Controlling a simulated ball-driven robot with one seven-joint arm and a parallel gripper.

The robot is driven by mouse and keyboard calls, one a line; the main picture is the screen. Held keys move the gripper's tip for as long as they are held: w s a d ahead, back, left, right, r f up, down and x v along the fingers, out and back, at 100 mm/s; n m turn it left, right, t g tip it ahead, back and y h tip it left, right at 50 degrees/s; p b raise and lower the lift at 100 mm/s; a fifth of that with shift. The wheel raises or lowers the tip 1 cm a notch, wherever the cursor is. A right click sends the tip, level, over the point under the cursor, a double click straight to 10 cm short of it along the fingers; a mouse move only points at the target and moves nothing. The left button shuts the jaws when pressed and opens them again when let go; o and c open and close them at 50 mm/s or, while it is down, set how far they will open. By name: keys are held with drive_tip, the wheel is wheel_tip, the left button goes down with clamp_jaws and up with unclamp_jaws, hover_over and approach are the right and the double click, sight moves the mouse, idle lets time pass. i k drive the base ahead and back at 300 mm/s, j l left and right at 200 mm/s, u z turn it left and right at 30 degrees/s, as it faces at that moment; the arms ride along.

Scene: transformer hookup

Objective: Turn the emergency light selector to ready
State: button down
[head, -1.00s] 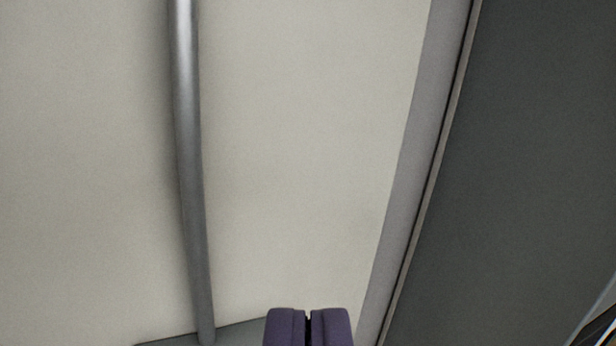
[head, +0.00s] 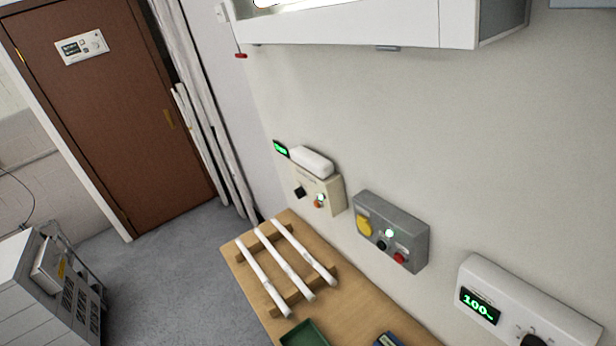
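A beige wall box (head: 333,196) with a white rounded lamp-like top (head: 311,161) sits on the wall above the wooden bench. A small green-lit display (head: 281,149) is at its upper left. Its front has a dark knob (head: 299,192) and a small orange and green control (head: 319,201). It may be the emergency light unit, but its lettering is too small to read and I cannot tell the knob's setting. My gripper does not show in the current view.
A grey box (head: 408,232) with yellow, black and red controls and a white box (head: 545,310) reading 100 are to the right. The bench (head: 350,300) below holds white tubes (head: 285,270) on a rack and a green tray (head: 304,335). Open floor (head: 165,275) lies left.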

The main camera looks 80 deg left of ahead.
sight(299, 192)
drive_tip(key=u, duration=1.9)
